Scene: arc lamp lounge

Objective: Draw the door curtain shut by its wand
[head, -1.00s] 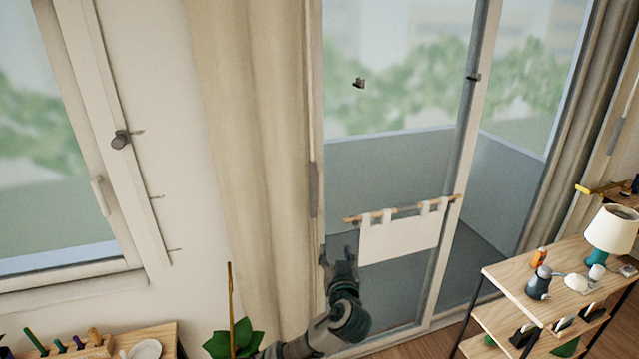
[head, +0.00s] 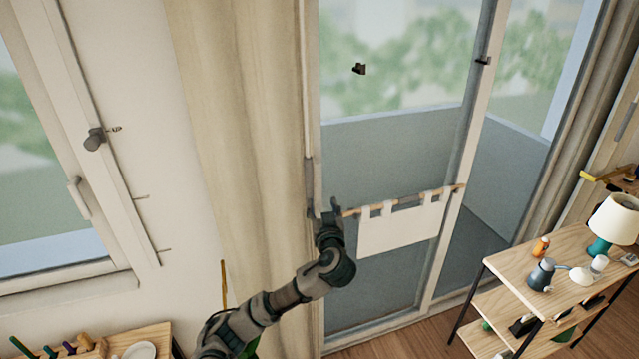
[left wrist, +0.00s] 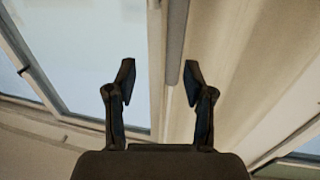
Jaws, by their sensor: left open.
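The beige door curtain (head: 235,120) hangs bunched at the left side of the glass door (head: 400,160). Its wand (head: 308,180) hangs along the curtain's right edge, with a grey lower end. My left gripper (head: 323,208) is open, its fingers pointing up beside the wand's lower end. In the left wrist view the wand (left wrist: 176,45) runs upward beyond the open fingers (left wrist: 158,72), in line with the gap between them, nearer the right finger. The curtain (left wrist: 240,50) fills the right of that view. I cannot tell whether the fingers touch the wand. My right gripper is not in view.
A white cloth (head: 400,228) hangs from a wooden rod right of my gripper. A wooden shelf (head: 520,262) with a lamp (head: 612,220) stands at the right. A wooden board with tools (head: 140,335) is at the lower left. A window (head: 40,180) is at the left.

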